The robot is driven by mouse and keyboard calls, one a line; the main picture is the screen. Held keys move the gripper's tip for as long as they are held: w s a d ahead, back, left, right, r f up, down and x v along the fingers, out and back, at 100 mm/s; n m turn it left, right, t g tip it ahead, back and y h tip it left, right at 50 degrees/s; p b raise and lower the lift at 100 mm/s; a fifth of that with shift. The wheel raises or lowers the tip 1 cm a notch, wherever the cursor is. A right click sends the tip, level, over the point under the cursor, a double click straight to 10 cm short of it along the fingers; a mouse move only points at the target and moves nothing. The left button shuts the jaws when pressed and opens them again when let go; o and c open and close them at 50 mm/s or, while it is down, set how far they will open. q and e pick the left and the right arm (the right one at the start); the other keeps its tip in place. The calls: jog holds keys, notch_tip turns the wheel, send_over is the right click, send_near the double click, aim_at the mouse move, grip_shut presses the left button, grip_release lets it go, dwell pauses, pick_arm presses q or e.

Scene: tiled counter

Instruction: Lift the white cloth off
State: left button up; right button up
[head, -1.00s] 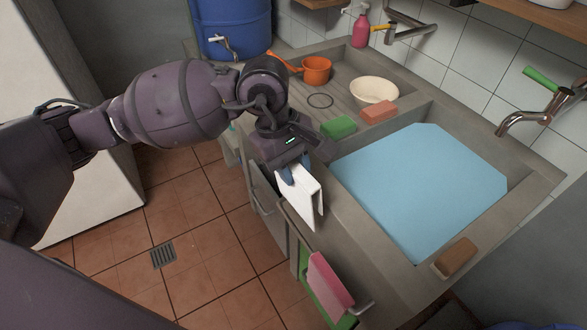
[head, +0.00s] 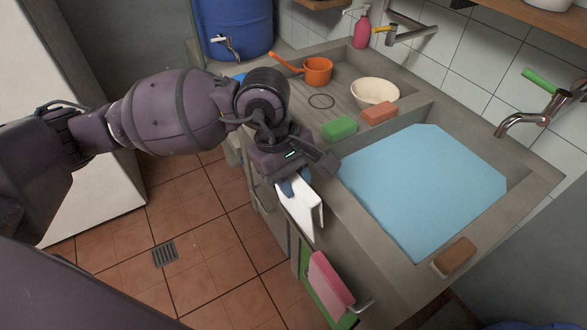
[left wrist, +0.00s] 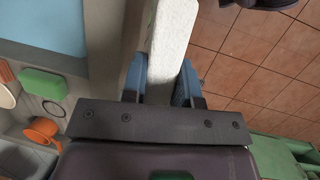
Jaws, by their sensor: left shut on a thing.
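The white cloth (head: 303,211) hangs in a folded shape at the front of the counter, left of the basin. My left gripper (head: 293,187) is at the cloth's upper edge, with its blue fingertips shut on it. In the left wrist view the cloth (left wrist: 172,40) runs up between the two blue fingers of the left gripper (left wrist: 161,75). Whether the cloth still touches a bar or the counter front is hidden. My right gripper is not in view.
A pink cloth (head: 330,282) and a green cloth (head: 306,262) hang nearby at the counter front. The basin (head: 425,190) has a light blue surface. A green sponge (head: 339,128), a brick-red block (head: 379,112) and a cream bowl (head: 375,90) sit behind.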

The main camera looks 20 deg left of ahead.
pick_arm(q)
jog(key=s+d+p, duration=0.1)
jog(key=s+d, duration=0.1)
jog(key=s, duration=0.5)
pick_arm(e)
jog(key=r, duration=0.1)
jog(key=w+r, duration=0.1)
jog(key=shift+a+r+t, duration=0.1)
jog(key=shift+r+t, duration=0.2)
pick_arm(q)
jog(key=shift+f, duration=0.1)
